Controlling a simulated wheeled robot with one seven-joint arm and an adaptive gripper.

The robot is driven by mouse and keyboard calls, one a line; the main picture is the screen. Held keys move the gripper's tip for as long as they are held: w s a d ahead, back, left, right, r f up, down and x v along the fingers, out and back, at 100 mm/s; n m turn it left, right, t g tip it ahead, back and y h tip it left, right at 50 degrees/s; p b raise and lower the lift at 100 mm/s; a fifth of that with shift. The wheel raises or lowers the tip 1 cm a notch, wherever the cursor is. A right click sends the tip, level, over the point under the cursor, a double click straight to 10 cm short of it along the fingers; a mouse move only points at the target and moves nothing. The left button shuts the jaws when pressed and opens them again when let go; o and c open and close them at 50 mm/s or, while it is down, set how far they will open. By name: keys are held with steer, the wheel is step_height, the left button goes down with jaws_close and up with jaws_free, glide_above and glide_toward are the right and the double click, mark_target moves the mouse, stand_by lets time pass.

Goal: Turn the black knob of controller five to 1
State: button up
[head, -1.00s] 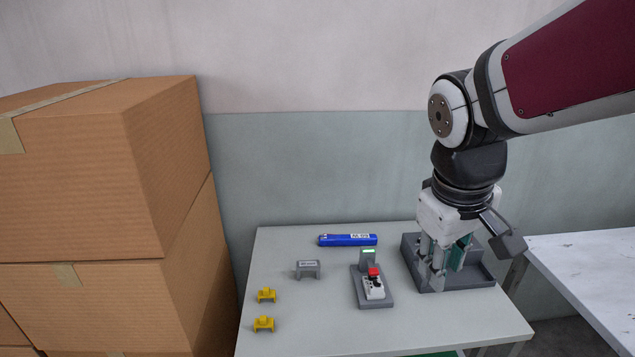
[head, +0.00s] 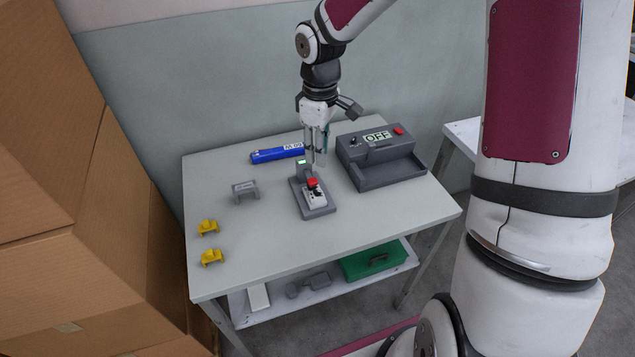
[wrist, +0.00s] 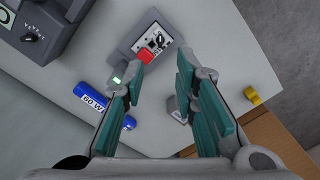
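I cannot read a number five on either. My gripper (head: 318,152) points down behind the small controller, its fingers apart and empty in the wrist view (wrist: 160,85).
A blue tube (head: 277,154) lies behind, left of my gripper. A grey bracket (head: 245,190) and two yellow clips (head: 209,227) sit at left. A green case (head: 372,261) is on the lower shelf. Cardboard boxes (head: 60,270) stand left. The table's front is clear.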

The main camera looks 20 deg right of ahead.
mark_target(319, 192)
step_height(319, 192, down, 13)
steer(key=shift+r, duration=0.2)
stand_by(0.3)
jaws_close()
